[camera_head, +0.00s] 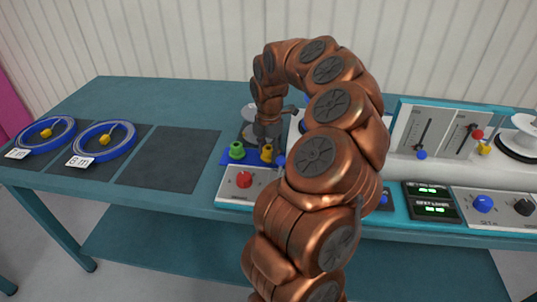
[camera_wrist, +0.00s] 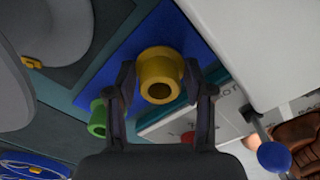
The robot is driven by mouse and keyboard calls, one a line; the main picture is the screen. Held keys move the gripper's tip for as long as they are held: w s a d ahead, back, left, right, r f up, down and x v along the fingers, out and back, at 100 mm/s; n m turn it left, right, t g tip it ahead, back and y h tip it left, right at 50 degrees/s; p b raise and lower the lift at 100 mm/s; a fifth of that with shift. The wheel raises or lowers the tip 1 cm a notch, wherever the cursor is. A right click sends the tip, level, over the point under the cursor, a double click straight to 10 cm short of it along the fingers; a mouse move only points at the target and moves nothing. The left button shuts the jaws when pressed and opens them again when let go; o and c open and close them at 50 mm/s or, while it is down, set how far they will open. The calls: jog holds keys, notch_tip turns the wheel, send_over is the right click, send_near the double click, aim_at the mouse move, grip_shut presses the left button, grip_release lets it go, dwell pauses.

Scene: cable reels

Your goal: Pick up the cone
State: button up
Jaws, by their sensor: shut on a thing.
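A yellow cone (camera_wrist: 160,66) with a hollow top stands over a blue mat (camera_wrist: 103,72) in the wrist view. My gripper (camera_wrist: 160,88) is shut on this cone, one finger on each side. In the head view the yellow cone (camera_head: 267,154) shows under my gripper (camera_head: 268,141), at the blue mat. I cannot tell whether it touches the mat. A green cone (camera_head: 237,150) stands on the same mat to the left. It also shows in the wrist view (camera_wrist: 97,120), outside my left finger.
A panel with a red button (camera_head: 244,180) lies in front of the mat. A blue-knobbed lever (camera_wrist: 273,157) is close on the right. Blue cable reels (camera_head: 104,141) lie at the left. A slider panel (camera_head: 440,132) stands at the right. A dark pad (camera_head: 170,158) is empty.

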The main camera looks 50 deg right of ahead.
notch_tip(320, 180, up, 10)
dwell(0.7)
